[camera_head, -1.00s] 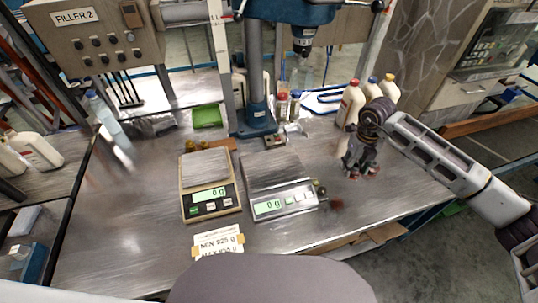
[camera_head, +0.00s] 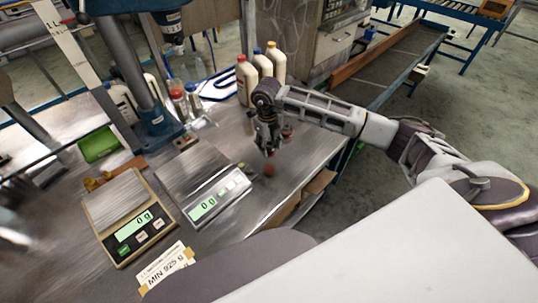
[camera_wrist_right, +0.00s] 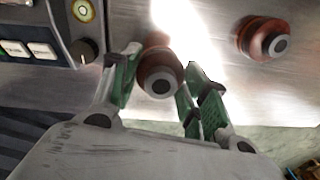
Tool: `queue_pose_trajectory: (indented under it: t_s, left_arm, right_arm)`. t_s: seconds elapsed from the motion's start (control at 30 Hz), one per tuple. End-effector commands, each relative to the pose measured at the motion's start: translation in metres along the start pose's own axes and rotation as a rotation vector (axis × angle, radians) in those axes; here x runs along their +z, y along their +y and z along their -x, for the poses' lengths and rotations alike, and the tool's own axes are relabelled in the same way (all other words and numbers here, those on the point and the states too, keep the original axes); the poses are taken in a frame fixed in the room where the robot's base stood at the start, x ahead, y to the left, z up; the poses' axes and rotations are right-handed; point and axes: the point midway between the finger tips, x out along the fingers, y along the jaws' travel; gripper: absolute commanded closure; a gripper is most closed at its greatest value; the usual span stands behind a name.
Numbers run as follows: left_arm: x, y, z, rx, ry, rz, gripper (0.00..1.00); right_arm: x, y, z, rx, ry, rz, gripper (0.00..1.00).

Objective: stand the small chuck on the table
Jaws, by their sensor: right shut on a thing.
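My right gripper (camera_head: 269,146) is above the table (camera_head: 225,135), right of the silver scale. In the right wrist view, its green-padded fingers (camera_wrist_right: 155,88) are shut on the small chuck (camera_wrist_right: 160,74), an orange-brown ring piece with a grey end and dark centre. A reddish blur shows on the metal below it; I cannot tell whether the chuck touches the table. A larger similar chuck (camera_wrist_right: 262,38) stands apart to the right; it also shows behind the gripper in the head view (camera_head: 287,131). My left gripper is not in view.
A silver scale (camera_head: 221,196) and a beige scale (camera_head: 136,232) lie left of the gripper. White bottles (camera_head: 262,69) with coloured caps stand behind it. A blue press column (camera_head: 143,92) and green tray (camera_head: 99,145) are further left. The table's right edge is near.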

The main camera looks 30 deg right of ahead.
Motion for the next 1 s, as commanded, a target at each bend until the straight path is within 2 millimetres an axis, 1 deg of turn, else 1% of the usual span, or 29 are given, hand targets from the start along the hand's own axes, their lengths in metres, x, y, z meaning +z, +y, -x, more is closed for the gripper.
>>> queue_pose_trajectory:
  t_s: [0.13, 0.37, 0.57, 0.77, 0.9, 1.0]
  left_arm:
    - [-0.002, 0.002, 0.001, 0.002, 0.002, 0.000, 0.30]
    - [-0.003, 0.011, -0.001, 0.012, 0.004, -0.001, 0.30]
    - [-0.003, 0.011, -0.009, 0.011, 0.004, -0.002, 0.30]
    - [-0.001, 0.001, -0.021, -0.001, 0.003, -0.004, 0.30]
    - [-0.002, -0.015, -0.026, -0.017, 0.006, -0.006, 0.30]
    - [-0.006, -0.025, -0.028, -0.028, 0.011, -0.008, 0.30]
  right_arm:
    - [0.000, 0.000, 0.001, 0.000, -0.001, 0.000, 0.83]
    - [0.000, 0.000, -0.001, 0.000, -0.001, 0.000, 0.83]
    - [0.000, 0.001, -0.014, 0.001, 0.000, 0.000, 0.83]
    - [0.000, 0.002, -0.035, 0.002, 0.000, 0.001, 0.83]
    - [0.000, 0.002, -0.045, 0.001, 0.000, 0.000, 0.83]
    - [0.000, 0.002, -0.049, 0.000, 0.000, 0.000, 0.83]
